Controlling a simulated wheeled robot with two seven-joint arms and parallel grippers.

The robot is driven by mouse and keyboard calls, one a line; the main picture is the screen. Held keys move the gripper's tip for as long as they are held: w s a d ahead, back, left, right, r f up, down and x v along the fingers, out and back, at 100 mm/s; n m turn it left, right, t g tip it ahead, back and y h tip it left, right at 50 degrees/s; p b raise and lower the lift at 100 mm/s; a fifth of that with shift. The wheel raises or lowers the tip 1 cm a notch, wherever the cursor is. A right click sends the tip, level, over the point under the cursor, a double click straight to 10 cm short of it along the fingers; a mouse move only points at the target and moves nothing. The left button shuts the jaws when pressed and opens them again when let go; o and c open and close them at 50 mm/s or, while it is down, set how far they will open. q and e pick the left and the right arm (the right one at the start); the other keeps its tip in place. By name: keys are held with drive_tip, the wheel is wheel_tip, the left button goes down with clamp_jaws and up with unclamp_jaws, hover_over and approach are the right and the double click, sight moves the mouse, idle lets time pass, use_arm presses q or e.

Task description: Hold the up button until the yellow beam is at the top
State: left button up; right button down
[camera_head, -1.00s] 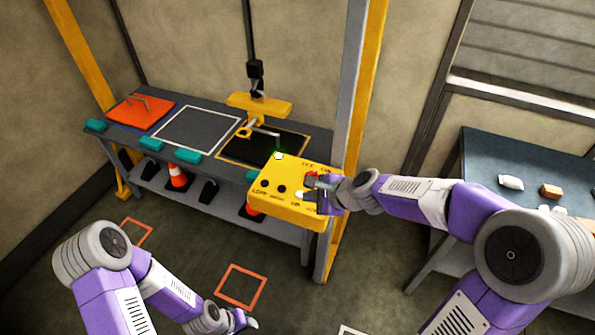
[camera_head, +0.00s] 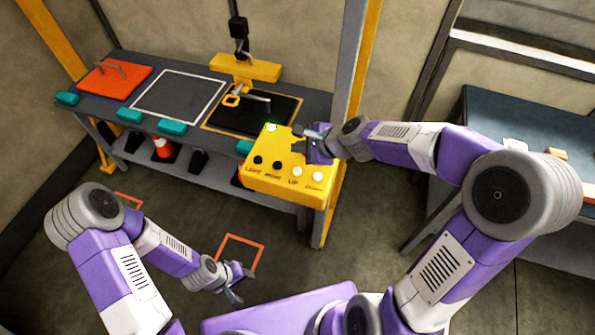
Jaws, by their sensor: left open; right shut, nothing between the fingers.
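The yellow control box (camera_head: 270,178) stands at the right front of the bench. Its white UP button (camera_head: 295,170) is uncovered, with a white DOWN button (camera_head: 317,176) to its right. My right gripper (camera_head: 303,139) is shut and empty over the box's back part, apart from the UP button and hiding part of the box top. The yellow beam (camera_head: 245,68) hangs below a black hoist block (camera_head: 239,27), above the bench's black pad (camera_head: 265,115). My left gripper (camera_head: 242,286) is open and empty, low over the floor.
A yellow post (camera_head: 358,80) rises right of the bench. An orange panel (camera_head: 115,82) lies at the bench's left. A second table (camera_head: 505,120) stands right.

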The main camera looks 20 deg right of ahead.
sight(300, 172)
wheel_tip(300, 172, down, 8)
drive_tip(key=b, duration=0.6)
drive_tip(key=shift+w+r+b, duration=0.15)
drive_tip(key=shift+r+b, duration=0.05)
drive_tip(key=shift+b, duration=0.1)
idle(1.4)
drive_tip(key=shift+f+b, duration=0.4)
